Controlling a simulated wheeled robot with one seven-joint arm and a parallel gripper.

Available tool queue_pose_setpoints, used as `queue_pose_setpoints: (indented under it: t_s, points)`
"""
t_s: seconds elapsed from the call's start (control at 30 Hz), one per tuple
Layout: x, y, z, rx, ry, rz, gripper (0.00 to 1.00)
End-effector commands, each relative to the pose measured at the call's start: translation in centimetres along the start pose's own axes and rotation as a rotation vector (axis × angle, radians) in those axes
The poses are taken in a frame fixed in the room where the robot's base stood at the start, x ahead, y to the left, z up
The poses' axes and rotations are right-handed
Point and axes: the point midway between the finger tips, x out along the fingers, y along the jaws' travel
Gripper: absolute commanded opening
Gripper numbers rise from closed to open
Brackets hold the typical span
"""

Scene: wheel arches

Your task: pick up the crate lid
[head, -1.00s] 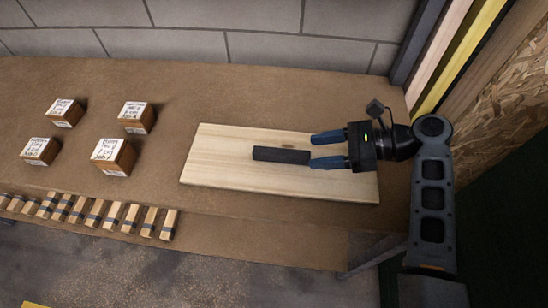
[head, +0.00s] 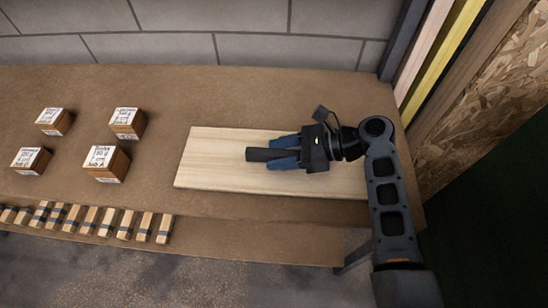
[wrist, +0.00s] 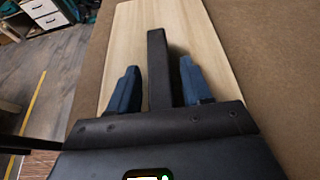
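The crate lid (head: 212,172) is a flat pale wooden board lying on the brown bench, with a dark bar handle (head: 256,154) along its middle. In the wrist view the lid (wrist: 205,40) and its handle (wrist: 158,60) run away from me. My gripper (head: 277,152) is over the lid, its two blue fingers on either side of the handle's right part. In the wrist view my gripper (wrist: 158,72) is open, with a gap between each finger and the handle. The handle's near end is hidden by the gripper body.
Several labelled small boxes (head: 106,163) stand on the bench (head: 250,90) to the left. A row of wooden blocks with dark bands (head: 108,222) lies along the front edge. A grey block wall (head: 250,45) is behind, and timber boards (head: 470,80) lean at the right.

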Motion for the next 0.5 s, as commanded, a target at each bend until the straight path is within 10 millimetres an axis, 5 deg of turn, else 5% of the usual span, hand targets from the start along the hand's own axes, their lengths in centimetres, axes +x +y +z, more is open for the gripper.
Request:
queue_pose_setpoints:
  t_s: [0.5]
  points:
    - [-0.03,-0.01,0.02,0.000,0.000,0.000,0.00]
